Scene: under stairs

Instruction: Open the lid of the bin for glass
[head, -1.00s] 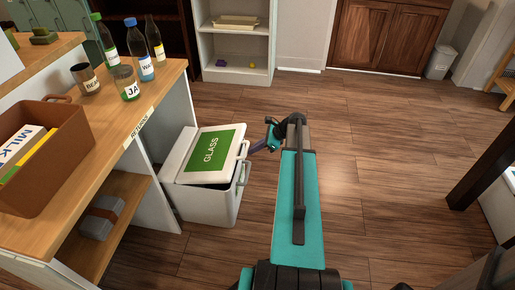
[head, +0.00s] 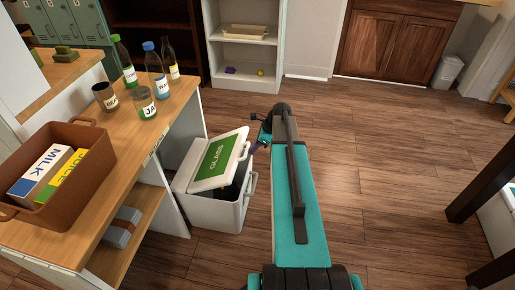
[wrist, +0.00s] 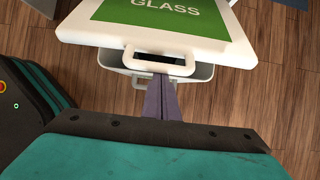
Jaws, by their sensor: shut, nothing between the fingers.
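The white bin for glass (head: 213,213) stands on the floor beside the counter. Its lid (head: 216,163), with a green GLASS label, is tilted partly up, and a dark gap shows beneath its right side. The lid also fills the top of the wrist view (wrist: 88,32), with a looped handle at its near edge. My gripper (head: 264,141) is at the handle side of the lid. In the wrist view its purple fingers (wrist: 161,82) are shut and empty, with the tips at the handle's lower bar. Whether they touch it is hard to tell.
The wooden counter (head: 140,130) left of the bin carries bottles, jars and a brown crate (head: 93,185) with cartons. A white shelf (head: 243,75) stands behind. The floor (head: 380,170) to the right is clear up to a dark post.

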